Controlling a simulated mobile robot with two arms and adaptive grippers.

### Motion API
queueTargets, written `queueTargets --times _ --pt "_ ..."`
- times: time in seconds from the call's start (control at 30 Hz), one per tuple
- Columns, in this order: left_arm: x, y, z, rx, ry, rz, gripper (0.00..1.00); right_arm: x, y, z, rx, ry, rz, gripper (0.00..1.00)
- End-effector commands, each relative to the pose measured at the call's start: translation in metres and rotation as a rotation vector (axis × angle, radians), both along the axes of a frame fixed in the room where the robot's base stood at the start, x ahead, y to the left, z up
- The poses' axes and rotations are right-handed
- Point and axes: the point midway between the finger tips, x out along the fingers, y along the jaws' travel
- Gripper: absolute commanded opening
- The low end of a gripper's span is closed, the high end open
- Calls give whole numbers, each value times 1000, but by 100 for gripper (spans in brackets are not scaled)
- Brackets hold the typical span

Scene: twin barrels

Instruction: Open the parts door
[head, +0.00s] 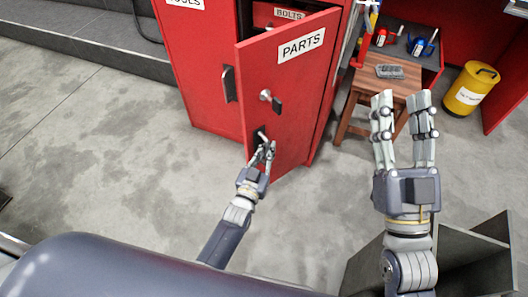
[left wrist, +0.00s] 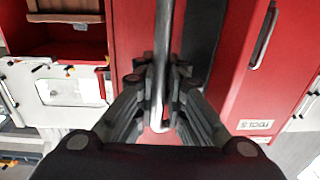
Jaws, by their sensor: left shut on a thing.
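The red parts door (head: 283,85), labelled PARTS, stands partly open on the red cabinet, with a gap along its top. My left gripper (head: 264,148) is at the lower part of the door's front. In the left wrist view its fingers are closed around a metal bar handle (left wrist: 164,40), which runs between them. Much of the handle is hidden by the fingers in the head view.
The tools door (head: 190,60), with its own handle (head: 229,84), is beside the parts door. A drawer labelled BOLTS (head: 288,15) shows inside. A wooden stool (head: 365,85) and yellow bin (head: 470,88) stand to the right. Bare concrete floor lies at the left.

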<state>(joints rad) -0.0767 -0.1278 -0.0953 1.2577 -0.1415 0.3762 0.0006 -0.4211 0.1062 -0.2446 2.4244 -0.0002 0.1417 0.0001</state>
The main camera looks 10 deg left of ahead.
Motion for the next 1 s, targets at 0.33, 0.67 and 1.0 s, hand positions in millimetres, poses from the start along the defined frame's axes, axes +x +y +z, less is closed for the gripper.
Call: queueTargets --times 0.33,0.67,1.0 --pt "-1 3 -5 9 8 14 0 0 0 0 1 -2 1 40" --pt "-1 2 -5 7 8 12 31 0 0 0 2 -3 1 40" --pt "-1 -1 -2 4 4 9 31 -1 0 3 3 -10 0 40"
